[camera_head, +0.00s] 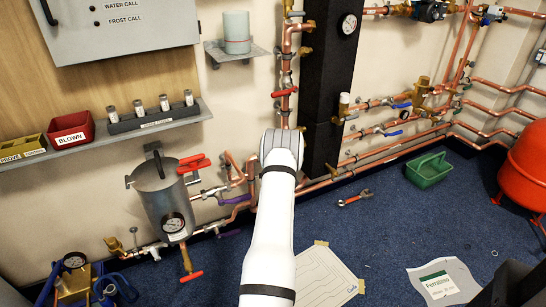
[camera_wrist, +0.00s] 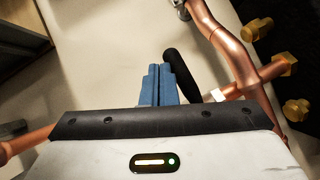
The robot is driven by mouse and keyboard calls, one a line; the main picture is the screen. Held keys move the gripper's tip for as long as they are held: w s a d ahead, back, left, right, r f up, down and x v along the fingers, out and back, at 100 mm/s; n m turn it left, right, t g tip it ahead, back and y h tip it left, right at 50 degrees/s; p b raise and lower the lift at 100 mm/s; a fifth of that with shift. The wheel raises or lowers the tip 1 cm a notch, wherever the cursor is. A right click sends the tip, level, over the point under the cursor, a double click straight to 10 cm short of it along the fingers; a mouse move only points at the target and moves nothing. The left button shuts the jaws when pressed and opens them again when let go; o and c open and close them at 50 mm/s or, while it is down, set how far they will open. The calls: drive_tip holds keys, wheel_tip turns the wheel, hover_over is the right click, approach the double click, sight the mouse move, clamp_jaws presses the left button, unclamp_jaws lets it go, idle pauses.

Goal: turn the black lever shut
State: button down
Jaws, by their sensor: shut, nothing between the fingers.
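The black lever (camera_wrist: 181,72) shows in the wrist view as a dark, rounded handle. It slants from upper left to lower right, just right of my gripper (camera_wrist: 158,72). My gripper's two blue fingers are shut together with nothing between them. The fingertips look very close to the lever's left side; I cannot tell whether they touch it. The lever's lower end is near a pale fitting on a copper pipe (camera_wrist: 238,62). In the head view my white arm hides the gripper, and I cannot make out the black lever there.
Copper pipes with red-handled valves (camera_head: 284,92) run up the wall beside a dark column (camera_head: 326,90). A steel pot with a gauge (camera_head: 163,195) stands left of my arm. Brass fittings (camera_wrist: 258,29) sit right in the wrist view.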

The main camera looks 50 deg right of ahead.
drive_tip(key=b+v, duration=0.8)
idle(0.4)
